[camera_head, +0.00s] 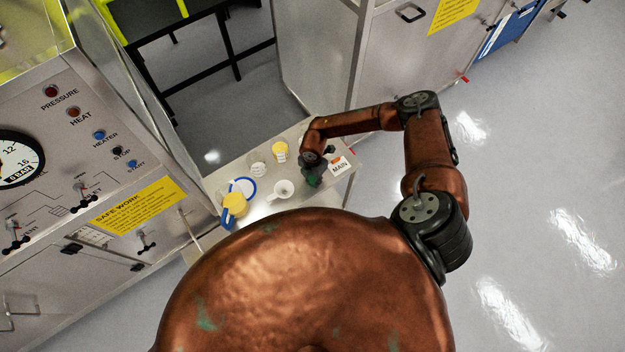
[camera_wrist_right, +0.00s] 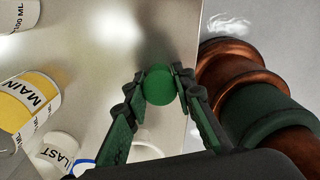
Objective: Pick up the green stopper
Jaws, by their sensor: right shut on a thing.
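The green stopper (camera_wrist_right: 159,85) is a round green piece between the fingertips of my right gripper (camera_wrist_right: 160,88) in the right wrist view. The fingers are shut on it from both sides. The stopper is hard to make out there against the dark fingers. I cannot tell whether the stopper touches the table. My left gripper is not in view.
The table (camera_head: 302,199) holds a yellow-labelled container (camera_head: 280,150), a white funnel-like piece (camera_head: 281,190), a clear beaker (camera_head: 257,166), a blue-rimmed ring (camera_head: 243,187) and a yellow-topped item (camera_head: 235,203). A control panel (camera_head: 80,150) stands at left. Open floor (camera_head: 540,200) lies at right.

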